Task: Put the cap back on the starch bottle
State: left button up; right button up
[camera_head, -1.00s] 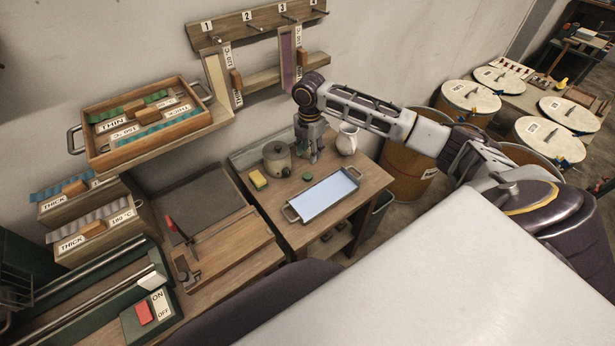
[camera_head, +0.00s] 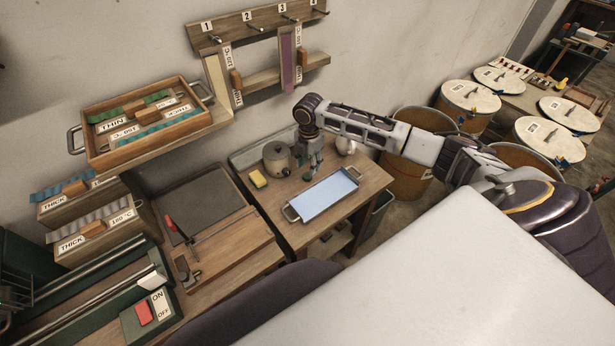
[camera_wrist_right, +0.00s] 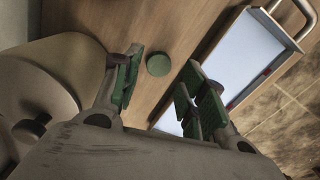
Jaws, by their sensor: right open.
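A small round green cap (camera_wrist_right: 158,64) lies on the wooden table in the right wrist view, ahead of and between my open fingers. My right gripper (camera_wrist_right: 165,90) is open and empty, its green-padded fingers apart on either side of the cap's line and not touching it. In the head view my right gripper (camera_head: 315,165) points down over the small table, between the grey pot and the white jug. I cannot make out the starch bottle; the gripper and arm cover part of the table's back. My left gripper is not in view.
A lidded grey pot (camera_head: 278,159) stands left of the gripper, close to one finger in the wrist view. A blue-bottomed metal tray (camera_head: 325,197) lies in front. A yellow sponge (camera_head: 258,179) lies left.

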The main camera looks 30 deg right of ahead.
aim_at(308, 175)
jog(key=shift+s+a+f, duration=0.1)
jog(key=shift+f, duration=1.1)
jog(key=shift+s+a+f, duration=0.1)
jog(key=shift+f, duration=1.1)
jog(key=shift+c, duration=0.2)
jog(key=c, duration=0.4)
